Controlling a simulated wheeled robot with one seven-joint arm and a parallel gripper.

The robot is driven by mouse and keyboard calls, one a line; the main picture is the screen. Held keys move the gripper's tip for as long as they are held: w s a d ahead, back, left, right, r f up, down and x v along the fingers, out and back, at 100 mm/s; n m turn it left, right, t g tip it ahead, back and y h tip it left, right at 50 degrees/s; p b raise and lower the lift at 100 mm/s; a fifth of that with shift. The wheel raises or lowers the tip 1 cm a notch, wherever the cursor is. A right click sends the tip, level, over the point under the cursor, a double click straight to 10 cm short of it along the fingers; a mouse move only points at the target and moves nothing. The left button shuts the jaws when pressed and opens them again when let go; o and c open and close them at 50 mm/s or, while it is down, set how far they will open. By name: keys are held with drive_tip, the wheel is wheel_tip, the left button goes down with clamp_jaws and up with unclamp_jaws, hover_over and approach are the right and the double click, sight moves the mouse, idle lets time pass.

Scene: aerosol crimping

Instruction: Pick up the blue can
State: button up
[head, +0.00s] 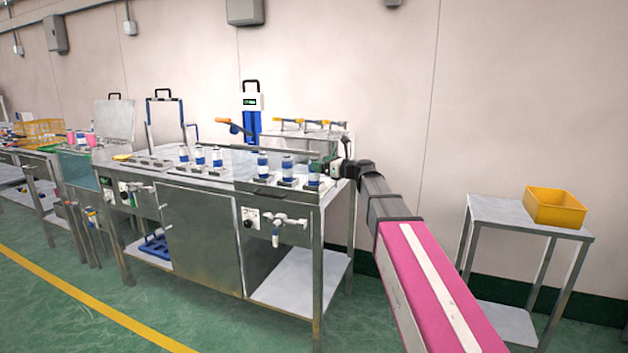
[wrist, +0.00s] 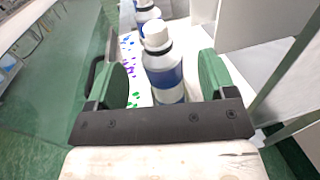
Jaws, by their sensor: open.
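A white can with a blue band (wrist: 163,78) and a white cap stands upright between the two green finger pads of my gripper (wrist: 162,76) in the wrist view. The pads are apart, with a visible gap on each side of the can. The can's lower end is hidden behind the dark gripper bar. In the head view, my gripper (head: 331,167) is at the right end of the steel bench, beside the rightmost blue-and-white can (head: 313,175).
Similar cans (head: 287,169) stand in a row to the left; another (wrist: 148,14) shows behind in the wrist view. More cans (head: 199,156) stand further left on the steel bench (head: 205,222). A yellow bin (head: 555,207) sits on a side table at right.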

drive_tip(key=x, duration=0.3)
drive_tip(key=shift+w+a+f, duration=0.15)
drive_tip(key=shift+w+a, duration=0.1)
drive_tip(key=shift+a, duration=0.05)
drive_tip(key=shift+c, duration=0.2)
drive_tip(key=c, duration=1.3)
